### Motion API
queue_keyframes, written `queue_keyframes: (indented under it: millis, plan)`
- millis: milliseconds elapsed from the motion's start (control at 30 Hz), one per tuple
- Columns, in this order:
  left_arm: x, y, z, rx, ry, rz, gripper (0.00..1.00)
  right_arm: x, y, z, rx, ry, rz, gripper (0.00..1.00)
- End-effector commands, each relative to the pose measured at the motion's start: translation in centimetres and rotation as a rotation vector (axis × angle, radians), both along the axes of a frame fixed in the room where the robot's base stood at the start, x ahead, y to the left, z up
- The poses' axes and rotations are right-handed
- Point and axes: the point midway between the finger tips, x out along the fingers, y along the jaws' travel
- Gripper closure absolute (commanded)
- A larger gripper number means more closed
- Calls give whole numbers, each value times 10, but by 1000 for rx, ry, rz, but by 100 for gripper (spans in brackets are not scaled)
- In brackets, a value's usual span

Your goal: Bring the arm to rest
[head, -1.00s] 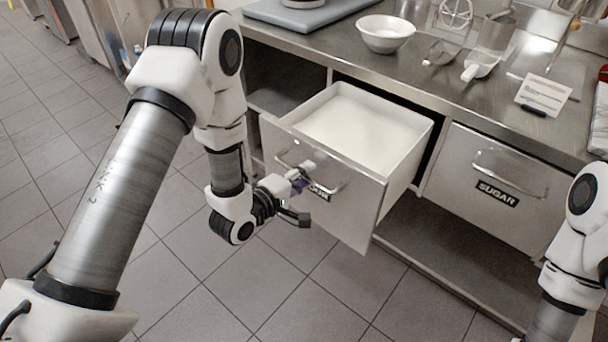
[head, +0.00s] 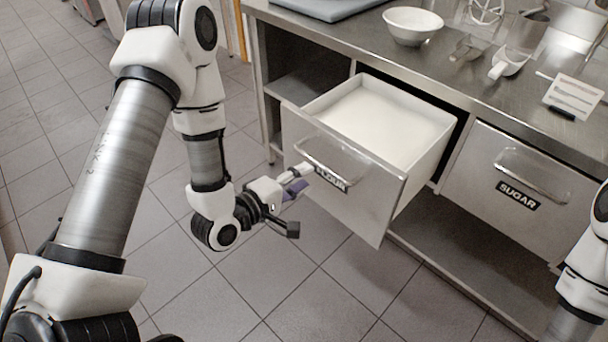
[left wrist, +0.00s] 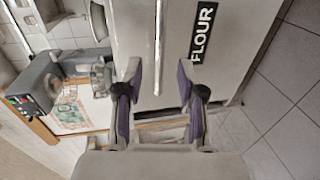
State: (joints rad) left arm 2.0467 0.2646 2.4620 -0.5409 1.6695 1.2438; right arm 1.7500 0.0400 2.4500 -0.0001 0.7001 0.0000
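My left gripper (head: 299,180) is in front of the pulled-out flour drawer (head: 372,208), at the left end of its bar handle (head: 322,162). In the left wrist view the two purple-padded fingers (left wrist: 160,82) are apart with nothing gripped. The drawer's FLOUR label (left wrist: 203,32) is clear there. The drawer is open and holds white powder (head: 385,120). Part of my right arm shows at the right edge of the head view; its gripper is out of view.
A shut sugar drawer (head: 520,180) is to the right under the steel counter (head: 450,85). A white bowl (head: 412,26), a scoop (head: 508,62) and a small card (head: 573,96) stand on the counter. The tiled floor (head: 265,290) left of the drawer is clear.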

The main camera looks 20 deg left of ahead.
Motion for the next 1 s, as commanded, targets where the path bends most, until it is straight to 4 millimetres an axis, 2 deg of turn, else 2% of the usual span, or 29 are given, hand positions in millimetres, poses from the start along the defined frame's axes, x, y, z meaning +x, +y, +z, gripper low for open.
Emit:
queue_keyframes:
  millis: [233, 367, 433, 467, 533, 567, 600, 700, 833, 900, 1000]
  plan:
    - [0, 0, 0, 0, 2, 0, 61, 0, 0, 1, 0, 0, 0, 60]
    - [-15, -9, -2, 13, 65, -28, 61, 0, 0, 27, 0, 1, 0, 60]
    - [-35, -17, -18, 74, 180, -48, 61, 0, 0, 53, 0, 0, 0, 60]
    - [-48, -17, -35, 146, 251, -65, 61, 0, 0, 60, 0, -1, 0, 60]
    - [-85, -13, -76, 383, 420, -148, 61, 0, 0, 74, 0, -1, 0, 60]
    - [-105, -8, -92, 500, 497, -204, 61, 0, 0, 79, 0, -1, 0, 60]
    - [-132, 0, -112, 653, 595, -298, 61, 0, 0, 84, 0, -1, 0, 60]
    - [-191, 21, -144, 953, 785, -581, 61, 0, 0, 82, 0, 0, 0, 60]
    - [-232, 34, -153, 1108, 877, -876, 61, 0, 0, 78, 0, 1, 0, 60]
    - [-239, 34, -153, 1140, 864, -963, 61, 0, 0, 78, 0, 1, 0, 60]
    - [-239, 34, -153, 1157, 847, -994, 61, 0, 0, 78, 0, 0, 0, 60]
